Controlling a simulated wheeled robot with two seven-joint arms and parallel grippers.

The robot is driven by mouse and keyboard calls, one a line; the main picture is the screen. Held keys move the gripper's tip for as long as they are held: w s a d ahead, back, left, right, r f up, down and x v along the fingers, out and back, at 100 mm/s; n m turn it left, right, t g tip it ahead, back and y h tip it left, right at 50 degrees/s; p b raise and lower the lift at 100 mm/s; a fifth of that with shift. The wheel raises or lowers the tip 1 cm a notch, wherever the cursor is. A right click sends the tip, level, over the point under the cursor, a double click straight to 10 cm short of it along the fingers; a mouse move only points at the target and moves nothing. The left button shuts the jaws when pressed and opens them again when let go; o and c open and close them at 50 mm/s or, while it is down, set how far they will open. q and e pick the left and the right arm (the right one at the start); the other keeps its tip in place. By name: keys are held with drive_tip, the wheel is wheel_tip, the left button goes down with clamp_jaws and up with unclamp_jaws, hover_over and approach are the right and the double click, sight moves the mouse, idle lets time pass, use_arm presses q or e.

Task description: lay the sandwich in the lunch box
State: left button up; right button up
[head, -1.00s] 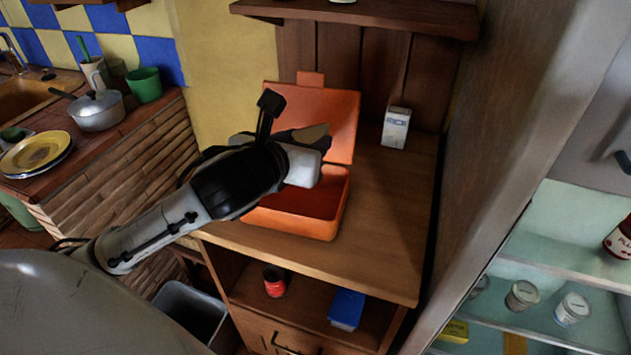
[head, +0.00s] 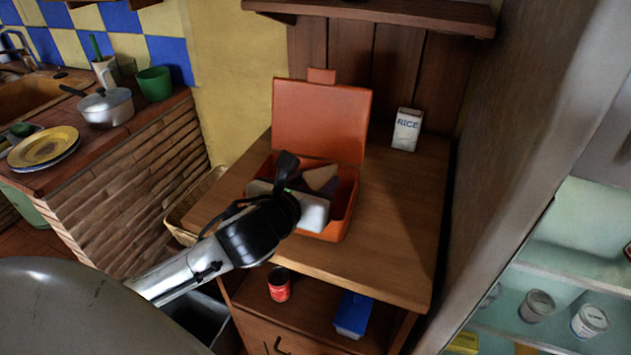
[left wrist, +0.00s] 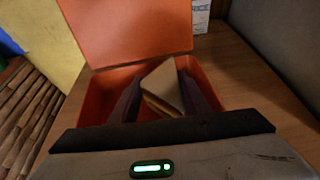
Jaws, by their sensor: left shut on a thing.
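The orange lunch box (head: 347,212) stands open on the wooden counter, its lid raised at the back. It also shows in the left wrist view (left wrist: 97,96). My left gripper (head: 312,182) is over the box, its fingers reaching down into the opening. It is shut on the sandwich (head: 322,178), a pale triangular piece. In the left wrist view the sandwich (left wrist: 162,88) sits between the two dark fingers, within the outline of the box. Whether it touches the box floor is hidden. My right gripper is not in view.
A rice carton (head: 407,130) stands on the counter (head: 400,200), right of the box. A shelf (head: 380,15) is above. A red can (head: 279,285) and a blue box (head: 352,314) sit on the lower shelf.

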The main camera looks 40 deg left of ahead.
use_arm(q)
drive_tip(key=shift+f, duration=0.15)
drive_tip(key=shift+f, duration=0.4)
drive_tip(key=o, duration=0.6)
